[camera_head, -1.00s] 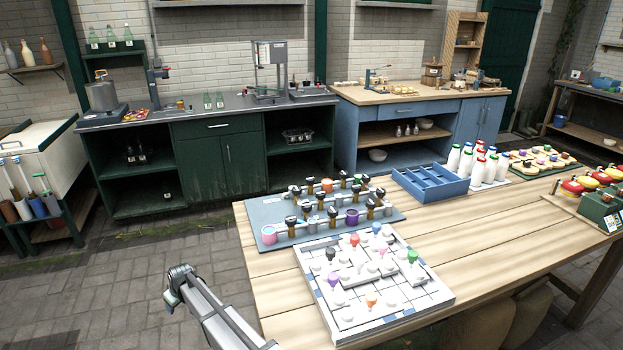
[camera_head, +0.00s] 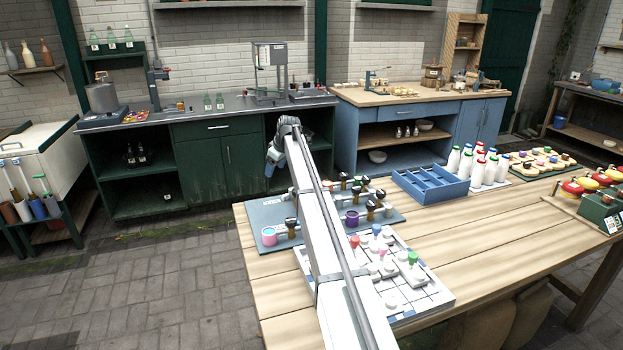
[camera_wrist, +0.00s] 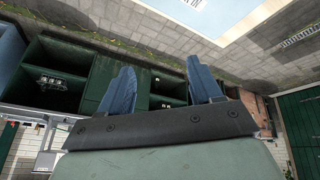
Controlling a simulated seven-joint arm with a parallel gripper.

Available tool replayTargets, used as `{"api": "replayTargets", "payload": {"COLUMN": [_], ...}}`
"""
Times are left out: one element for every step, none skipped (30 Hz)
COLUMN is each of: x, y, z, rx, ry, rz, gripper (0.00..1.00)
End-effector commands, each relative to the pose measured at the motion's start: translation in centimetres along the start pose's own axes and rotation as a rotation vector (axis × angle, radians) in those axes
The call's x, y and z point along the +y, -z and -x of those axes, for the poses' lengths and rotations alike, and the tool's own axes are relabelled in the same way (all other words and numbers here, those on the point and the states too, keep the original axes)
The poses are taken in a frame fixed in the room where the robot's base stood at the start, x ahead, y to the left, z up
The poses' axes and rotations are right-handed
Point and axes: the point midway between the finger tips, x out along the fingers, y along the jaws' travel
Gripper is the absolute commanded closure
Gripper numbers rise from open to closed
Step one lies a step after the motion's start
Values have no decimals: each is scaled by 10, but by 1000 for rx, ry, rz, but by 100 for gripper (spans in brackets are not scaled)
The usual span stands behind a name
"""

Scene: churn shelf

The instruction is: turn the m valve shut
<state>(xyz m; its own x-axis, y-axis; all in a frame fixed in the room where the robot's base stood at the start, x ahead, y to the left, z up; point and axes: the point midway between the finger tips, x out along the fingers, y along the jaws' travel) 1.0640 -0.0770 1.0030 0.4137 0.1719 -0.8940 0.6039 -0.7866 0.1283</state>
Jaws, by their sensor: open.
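The valve board (camera_head: 262,212) is a grey-blue panel lying at the left end of the wooden table. It carries several dark-handled valves (camera_head: 371,206) on pipes, with a pink cup (camera_head: 269,236) and a purple cup (camera_head: 352,218) beside them. My arm crosses in front of the board and hides its middle. I cannot read any letters, so I cannot tell which valve is m. My gripper (camera_head: 272,160) is above and beyond the board's far edge, apart from the valves. In the wrist view its two blue fingers (camera_wrist: 160,88) are spread and empty; no valve shows there.
A white grid board (camera_head: 425,277) with coloured pegs lies in front of the valve board, partly behind my arm. A blue crate (camera_head: 430,184) and several white bottles (camera_head: 488,168) stand to the right. The green cabinet (camera_head: 222,155) is beyond the table, across open floor.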

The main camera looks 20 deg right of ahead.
Motion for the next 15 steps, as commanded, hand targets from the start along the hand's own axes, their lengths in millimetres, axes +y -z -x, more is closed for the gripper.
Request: {"api": "replayTargets", "payload": {"x": [25,35,48,57,64,74,80,85,91,95,98,102,104,106,107], "y": [-15,-24,-36,-45,-54,-65,-72,-80,-87,-93,-98,-103,-106,-109,-112], "z": [19,28,41,50,58,69,76,84,92,97,102,107,110,112,114], "rx": [-8,-15,-21,-26,-31,-36,-37,-40,-42,-43,-44,-45,-46,-46,-47], "ry": [14,26,43,57,71,88,100,111,125,134,143,152,157,162,167], "rz": [0,4,11,16,21,28,34,38,45,48,53,58,60,62,65], "gripper": [36,36,36,36,36,36,36,36,36,36,36,36,36,36,36]}}
